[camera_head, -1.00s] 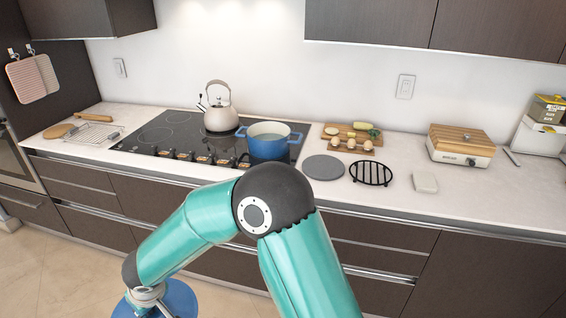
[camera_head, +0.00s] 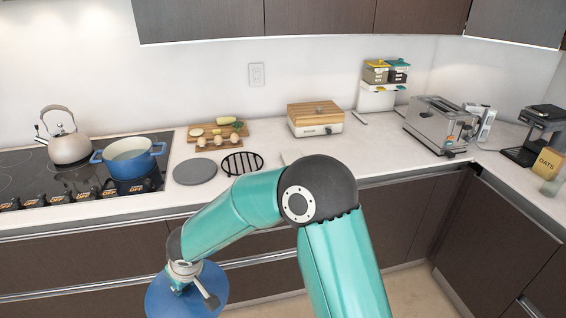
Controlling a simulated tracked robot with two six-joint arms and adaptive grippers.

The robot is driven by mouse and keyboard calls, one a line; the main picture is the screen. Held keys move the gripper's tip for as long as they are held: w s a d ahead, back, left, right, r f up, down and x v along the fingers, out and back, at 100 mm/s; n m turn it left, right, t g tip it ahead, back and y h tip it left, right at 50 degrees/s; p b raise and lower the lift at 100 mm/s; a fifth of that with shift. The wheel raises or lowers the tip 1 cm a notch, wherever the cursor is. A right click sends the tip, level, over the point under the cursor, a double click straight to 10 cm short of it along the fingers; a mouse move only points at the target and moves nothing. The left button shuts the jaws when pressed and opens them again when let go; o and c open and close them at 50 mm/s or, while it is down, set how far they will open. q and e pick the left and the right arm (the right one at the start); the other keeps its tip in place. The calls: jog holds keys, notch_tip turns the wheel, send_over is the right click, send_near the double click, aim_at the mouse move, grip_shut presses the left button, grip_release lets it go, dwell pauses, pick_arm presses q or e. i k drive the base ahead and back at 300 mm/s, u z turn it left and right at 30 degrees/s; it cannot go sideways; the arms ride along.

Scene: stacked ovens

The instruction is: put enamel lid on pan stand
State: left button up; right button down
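The blue enamel lid (camera_head: 160,299) hangs at the lower left, in front of the drawers and below counter height. My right gripper (camera_head: 192,290) is above it and appears shut on its top; the grip itself is small and partly hidden. The pan stand (camera_head: 242,163), a round black rack with bars, lies flat and empty on the counter, beyond my arm and up and to the right of the lid. The blue pan (camera_head: 130,158) stands uncovered on the hob. My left gripper is not in view.
A flat grey disc (camera_head: 195,171) lies just left of the pan stand. Behind are a board with eggs and vegetables (camera_head: 217,133) and a wooden-topped appliance (camera_head: 315,118). A kettle (camera_head: 69,147) is on the hob. A toaster (camera_head: 440,125) stands right. The counter's front edge lies between lid and stand.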

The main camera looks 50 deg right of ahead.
aim_at(243, 162)
jog(key=z, duration=0.65)
jog(key=i, duration=1.1)
jog(key=u, duration=0.1)
jog(key=k, duration=0.5)
jog(key=z, duration=0.2)
